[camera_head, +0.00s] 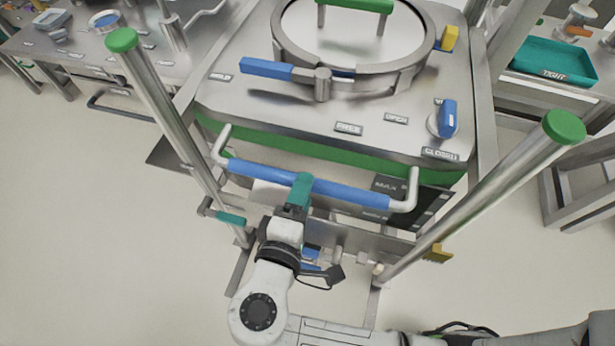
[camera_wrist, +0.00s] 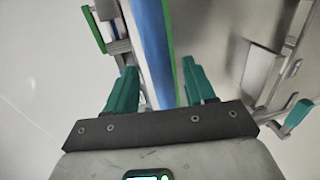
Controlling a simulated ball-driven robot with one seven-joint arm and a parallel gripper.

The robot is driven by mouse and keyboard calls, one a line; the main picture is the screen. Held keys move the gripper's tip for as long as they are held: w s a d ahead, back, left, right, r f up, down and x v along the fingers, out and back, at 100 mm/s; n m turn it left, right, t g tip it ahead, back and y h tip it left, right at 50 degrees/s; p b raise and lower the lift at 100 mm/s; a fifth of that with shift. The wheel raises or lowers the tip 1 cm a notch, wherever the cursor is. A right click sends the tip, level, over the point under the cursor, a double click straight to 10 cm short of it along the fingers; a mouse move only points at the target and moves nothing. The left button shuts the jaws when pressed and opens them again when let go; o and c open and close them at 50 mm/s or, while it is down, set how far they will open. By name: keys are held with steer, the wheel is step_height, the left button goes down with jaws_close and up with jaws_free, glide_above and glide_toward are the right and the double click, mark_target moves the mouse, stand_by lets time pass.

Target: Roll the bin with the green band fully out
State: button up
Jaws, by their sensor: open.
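The bin (camera_head: 300,115) is a steel box with a green band (camera_head: 330,155) below its top and a round lid (camera_head: 350,40). A blue-sleeved push handle (camera_head: 345,191) with steel ends crosses its near side. My gripper (camera_head: 301,184) is at the handle, left of its middle, with teal fingers. In the wrist view my gripper (camera_wrist: 160,85) is open, and the blue bar (camera_wrist: 154,45) runs between the two fingers. I cannot tell whether either finger touches it. The handle's wrapped section behind the gripper is partly hidden.
Steel posts with green caps stand left (camera_head: 165,100) and right (camera_head: 490,195) of the bin, close to its sides. A steel bench (camera_head: 75,65) is at back left. A teal tray (camera_head: 553,62) is at right. Pale floor (camera_head: 110,240) is open at left front.

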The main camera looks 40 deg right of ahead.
steer(key=shift+x, duration=1.8)
steer(key=shift+c, duration=0.3)
steer(key=shift+s, duration=0.1)
jaws_close()
